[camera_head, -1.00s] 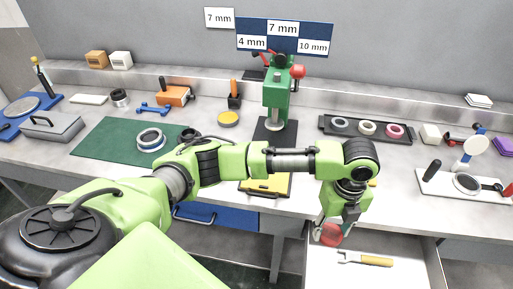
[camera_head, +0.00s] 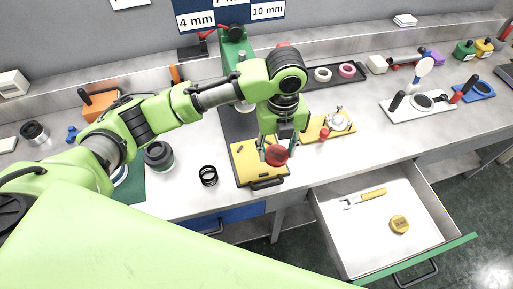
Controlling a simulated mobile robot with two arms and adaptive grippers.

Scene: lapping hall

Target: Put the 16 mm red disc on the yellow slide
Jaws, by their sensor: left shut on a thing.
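My left gripper (camera_head: 275,145) is shut on a red disc (camera_head: 277,156), its fingers pointing down. The yellow slide (camera_head: 247,172) is a flat plate with a dark handle (camera_head: 267,184) at its front, at the base of the green press (camera_head: 234,45). The disc shows in front of the right part of the slide. I cannot tell whether it touches the slide or hangs above it. My arm hides part of the press. My right gripper is not in view.
An open drawer (camera_head: 349,246) at the lower right holds a fork-shaped tool (camera_head: 364,198) and a yellow round thing (camera_head: 399,224). A yellow board (camera_head: 313,133) lies right of the slide. A black ring (camera_head: 208,176) stands left of it. A dark tray (camera_head: 318,83) holds rings behind.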

